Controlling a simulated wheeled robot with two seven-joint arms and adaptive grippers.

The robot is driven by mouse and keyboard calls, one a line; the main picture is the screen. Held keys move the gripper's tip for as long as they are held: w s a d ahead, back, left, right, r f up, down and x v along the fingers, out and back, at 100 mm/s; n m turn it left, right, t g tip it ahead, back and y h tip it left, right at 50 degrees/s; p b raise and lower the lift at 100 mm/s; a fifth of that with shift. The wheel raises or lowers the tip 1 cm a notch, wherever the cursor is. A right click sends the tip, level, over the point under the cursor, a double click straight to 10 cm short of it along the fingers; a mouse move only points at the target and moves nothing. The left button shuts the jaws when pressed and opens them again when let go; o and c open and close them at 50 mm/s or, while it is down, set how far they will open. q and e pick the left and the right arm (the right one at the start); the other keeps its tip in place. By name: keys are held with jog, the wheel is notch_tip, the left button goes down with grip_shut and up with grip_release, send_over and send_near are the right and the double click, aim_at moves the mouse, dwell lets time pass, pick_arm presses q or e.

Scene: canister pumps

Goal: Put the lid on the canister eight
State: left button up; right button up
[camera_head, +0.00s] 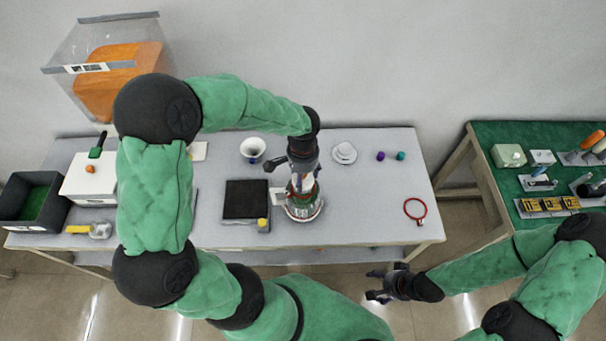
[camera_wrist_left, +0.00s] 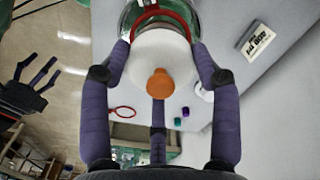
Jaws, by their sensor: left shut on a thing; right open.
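In the left wrist view, my left gripper (camera_wrist_left: 160,75) is shut on a round white lid (camera_wrist_left: 150,58) with an orange knob (camera_wrist_left: 158,83). The canister (camera_wrist_left: 126,14), clear glass with a red ring around its top, shows just beyond the lid. In the head view, my left gripper (camera_head: 302,180) is above the canister (camera_head: 304,210) and hides most of it and the lid. Whether the lid touches the rim cannot be told. A card (camera_wrist_left: 258,42) stands beside the canister; its print is too small to read surely. My right gripper (camera_head: 385,286) is open and empty, off the table's front edge.
On the grey table (camera_head: 350,225) are a red ring (camera_head: 415,210), a white round piece (camera_head: 345,153), purple (camera_head: 380,156) and teal (camera_head: 401,156) bits, a white funnel (camera_head: 253,147) and a black-topped scale (camera_head: 243,200). A green table (camera_head: 480,140) is at right. Room is free right of the canister.

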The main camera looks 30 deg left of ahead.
pick_arm(q)
jog(key=shift+f+b, duration=0.6)
jog(key=shift+f, duration=0.2)
dwell(0.9)
jog(key=o, duration=1)
jog(key=shift+c, duration=0.2)
jog(key=shift+o, duration=1)
jog(key=shift+r, duration=0.15)
jog(key=shift+r+p, duration=2.65)
jog(key=shift+r, duration=0.75)
